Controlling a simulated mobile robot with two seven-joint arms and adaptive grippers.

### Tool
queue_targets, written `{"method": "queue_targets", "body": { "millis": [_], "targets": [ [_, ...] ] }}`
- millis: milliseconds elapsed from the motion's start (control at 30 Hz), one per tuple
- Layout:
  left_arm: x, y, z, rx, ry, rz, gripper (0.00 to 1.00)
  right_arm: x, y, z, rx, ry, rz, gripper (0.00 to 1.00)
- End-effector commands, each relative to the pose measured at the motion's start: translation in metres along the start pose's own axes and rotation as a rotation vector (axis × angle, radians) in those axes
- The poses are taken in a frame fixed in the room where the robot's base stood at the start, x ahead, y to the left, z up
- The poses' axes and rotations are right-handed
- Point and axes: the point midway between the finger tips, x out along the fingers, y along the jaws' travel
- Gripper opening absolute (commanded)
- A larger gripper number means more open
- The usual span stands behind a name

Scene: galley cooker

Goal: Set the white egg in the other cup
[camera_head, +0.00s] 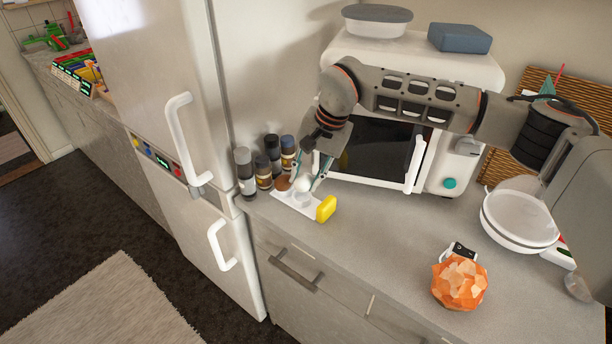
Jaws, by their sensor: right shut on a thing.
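The white egg (303,185) is between the fingertips of my right gripper (306,182), which is shut on it. It is at the white egg holder (289,201) on the counter; I cannot tell whether the egg touches the holder. A pale round cup (302,199) shows just in front of the egg. A brown egg (283,183) is at the holder's back left, close to the gripper's left finger. My left gripper is not in view.
A yellow block (326,208) stands at the holder's right end. Several jars (263,172) stand close behind on the left. The microwave (440,160) is behind the gripper. An orange faceted ball (460,284) and white bowl (519,222) are right. The middle counter is clear.

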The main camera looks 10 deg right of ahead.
Motion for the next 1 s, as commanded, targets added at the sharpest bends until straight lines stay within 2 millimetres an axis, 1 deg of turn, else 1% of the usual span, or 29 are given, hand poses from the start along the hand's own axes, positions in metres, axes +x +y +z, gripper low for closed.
{"method": "queue_targets", "body": {
  "millis": [1000],
  "targets": [
    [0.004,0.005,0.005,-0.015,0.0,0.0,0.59,0.014,0.004,0.0,0.0,0.0,0.0,0.21]
  ]
}}
